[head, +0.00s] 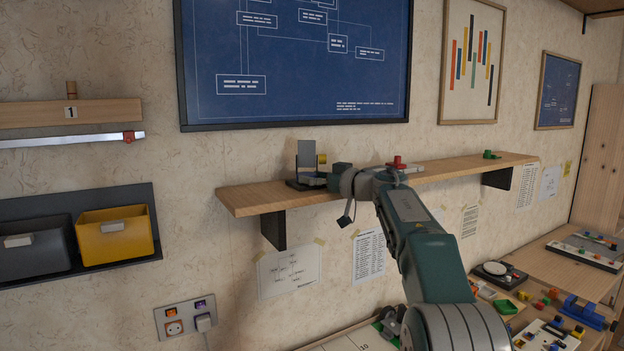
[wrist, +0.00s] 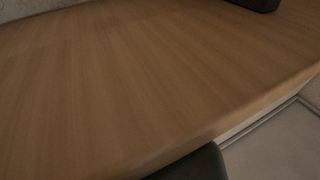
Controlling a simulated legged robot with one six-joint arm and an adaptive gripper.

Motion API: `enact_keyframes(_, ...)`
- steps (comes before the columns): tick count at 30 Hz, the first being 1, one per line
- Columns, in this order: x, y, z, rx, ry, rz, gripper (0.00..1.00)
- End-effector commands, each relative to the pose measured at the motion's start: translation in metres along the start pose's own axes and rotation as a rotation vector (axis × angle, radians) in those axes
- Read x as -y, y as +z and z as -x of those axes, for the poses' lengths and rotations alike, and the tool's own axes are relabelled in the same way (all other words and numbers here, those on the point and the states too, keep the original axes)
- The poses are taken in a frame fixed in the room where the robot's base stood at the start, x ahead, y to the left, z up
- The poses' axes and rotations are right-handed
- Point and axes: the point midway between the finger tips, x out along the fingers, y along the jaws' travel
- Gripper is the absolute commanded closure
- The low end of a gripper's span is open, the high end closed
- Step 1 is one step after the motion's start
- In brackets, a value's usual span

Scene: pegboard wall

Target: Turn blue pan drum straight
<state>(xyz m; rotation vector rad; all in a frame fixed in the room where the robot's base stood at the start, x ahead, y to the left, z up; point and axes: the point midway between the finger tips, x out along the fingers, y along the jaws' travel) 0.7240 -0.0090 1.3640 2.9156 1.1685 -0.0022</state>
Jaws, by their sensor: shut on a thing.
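A small device with a dark base (head: 298,185) and an upright grey plate (head: 306,153) stands on the left part of the wooden shelf (head: 240,198). A small yellow piece (head: 322,159) shows beside the plate. The blue pan drum (head: 312,179) sits low on the device, small and partly covered. My gripper (head: 326,181) reaches in from the right, level with the drum, and is shut on it. The fingertips are too small to make out clearly. The drum's exact angle cannot be told.
A red-topped item (head: 398,162) stands on the shelf behind my arm, and a green piece (head: 491,154) lies farther right. The wall with a large blue framed chart (head: 300,70) is close behind. A yellow bin (head: 115,235) hangs at left. A cluttered bench lies lower right.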

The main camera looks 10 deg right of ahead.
Motion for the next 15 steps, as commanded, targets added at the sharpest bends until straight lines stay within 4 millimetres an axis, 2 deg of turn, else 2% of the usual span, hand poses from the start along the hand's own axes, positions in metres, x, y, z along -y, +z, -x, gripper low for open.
enact_keyframes(13, -0.0015, 0.0005, -0.0001, -0.001, -0.007, -0.001, 0.75)
enact_keyframes(14, -0.0015, 0.0005, -0.0001, -0.001, -0.007, -0.001, 0.18)
enact_keyframes(15, -0.0014, 0.0005, -0.0001, -0.001, -0.008, -0.001, 0.01)
